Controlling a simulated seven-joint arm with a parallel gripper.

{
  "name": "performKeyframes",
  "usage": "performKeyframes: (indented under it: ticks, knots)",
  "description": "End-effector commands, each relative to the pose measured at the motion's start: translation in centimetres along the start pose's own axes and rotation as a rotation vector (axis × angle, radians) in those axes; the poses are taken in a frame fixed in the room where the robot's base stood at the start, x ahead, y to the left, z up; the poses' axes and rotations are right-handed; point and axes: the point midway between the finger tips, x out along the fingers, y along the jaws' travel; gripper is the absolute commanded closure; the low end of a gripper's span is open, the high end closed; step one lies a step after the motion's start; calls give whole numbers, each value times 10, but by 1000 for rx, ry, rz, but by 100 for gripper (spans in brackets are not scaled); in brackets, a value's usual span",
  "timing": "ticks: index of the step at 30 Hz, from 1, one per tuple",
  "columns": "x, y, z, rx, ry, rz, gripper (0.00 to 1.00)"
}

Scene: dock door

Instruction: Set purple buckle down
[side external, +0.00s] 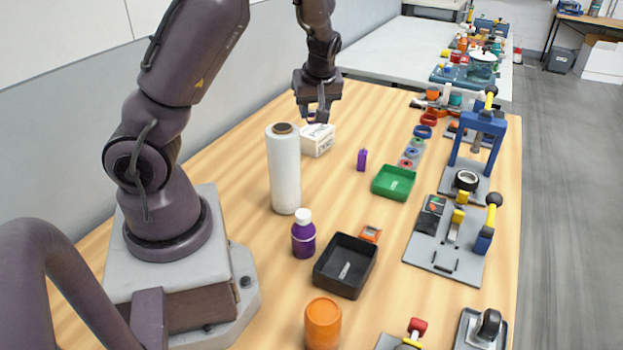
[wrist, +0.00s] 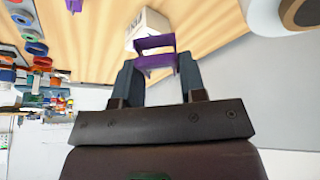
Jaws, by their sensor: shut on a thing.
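My gripper (side external: 316,115) is at the far end of the wooden table, above and close to a small white box. It is shut on the purple buckle (wrist: 155,62), which sits between the two fingertips in the wrist view. In the side view only a sliver of the purple buckle (side external: 310,117) shows at the fingers. The white box (side external: 318,140) stands on the table; in the wrist view the white box (wrist: 148,24) appears behind the buckle. I cannot tell whether the buckle touches the box.
A tall white roll (side external: 284,175) stands near the box. A small purple object (side external: 362,160) and a green tray (side external: 394,182) are to the right. A purple bottle (side external: 303,238) and black tray (side external: 345,265) are nearer. Bare wood lies between box and purple object.

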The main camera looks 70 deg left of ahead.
Motion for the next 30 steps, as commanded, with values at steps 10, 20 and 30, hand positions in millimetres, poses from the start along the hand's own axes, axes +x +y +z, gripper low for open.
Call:
performKeyframes:
  ticks: [10,20,30]
  knots:
    - [61,-4,13,-42,-5,-21,91]
    - [124,-2,40,-38,-2,-16,91]
    - [160,-2,55,-37,-2,-15,91]
